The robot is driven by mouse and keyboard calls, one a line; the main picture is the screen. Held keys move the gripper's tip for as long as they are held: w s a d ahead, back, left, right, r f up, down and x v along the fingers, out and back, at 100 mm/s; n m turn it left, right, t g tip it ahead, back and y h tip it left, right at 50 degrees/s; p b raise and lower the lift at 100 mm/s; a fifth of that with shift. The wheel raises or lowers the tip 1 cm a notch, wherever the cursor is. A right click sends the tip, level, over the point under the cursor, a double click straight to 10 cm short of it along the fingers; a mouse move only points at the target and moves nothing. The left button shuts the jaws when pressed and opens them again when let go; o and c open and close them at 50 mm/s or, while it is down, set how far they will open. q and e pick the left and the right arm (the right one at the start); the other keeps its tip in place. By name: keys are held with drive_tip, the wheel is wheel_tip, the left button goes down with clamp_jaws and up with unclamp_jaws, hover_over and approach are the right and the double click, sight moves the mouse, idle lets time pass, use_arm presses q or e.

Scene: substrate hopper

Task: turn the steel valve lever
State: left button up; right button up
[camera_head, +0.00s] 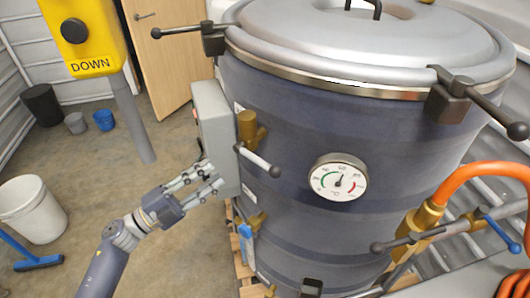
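The large blue-grey hopper (290,125) fills the middle and right. On its left side a brass valve (247,128) carries a short steel lever (258,161) with dark ball ends, slanting down to the right. Another steel lever (405,241) with a grey ball end sits at the brass hose fitting (422,218) at lower right. I cannot tell which one the task names. My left gripper (214,174) is open and empty, left of the first lever and apart from it, its fingertips over the lower edge of a grey box. My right gripper is not in view.
The grey box (215,135) on the hopper's side stands close to my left gripper. A round gauge (338,181) is on the hopper front. An orange hose (480,176) and blue lever (502,234) are at right. A yellow DOWN control post (84,38) and white bucket (33,210) stand left.

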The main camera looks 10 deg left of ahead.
sight(261, 160)
use_arm(q)
drive_tip(key=s+d+r+m+g+h, duration=0.2)
drive_tip(key=s+d+r+m+g, duration=0.1)
drive_tip(key=s+r+m+g, duration=0.45)
drive_tip(key=shift+m+t, duration=0.35)
drive_tip(key=shift+m, duration=0.3)
drive_tip(key=p+x, duration=0.1)
drive_tip(key=x, duration=0.2)
drive_tip(key=p+x, duration=0.2)
drive_tip(key=x, duration=0.2)
drive_tip(key=p+x, duration=0.1)
drive_tip(key=x, duration=0.3)
drive_tip(key=shift+w+d+r+p, duration=0.1)
drive_tip(key=shift+w+r+p, duration=0.05)
drive_tip(key=shift+w+p, duration=0.2)
drive_tip(key=shift+w, duration=0.1)
clamp_jaws()
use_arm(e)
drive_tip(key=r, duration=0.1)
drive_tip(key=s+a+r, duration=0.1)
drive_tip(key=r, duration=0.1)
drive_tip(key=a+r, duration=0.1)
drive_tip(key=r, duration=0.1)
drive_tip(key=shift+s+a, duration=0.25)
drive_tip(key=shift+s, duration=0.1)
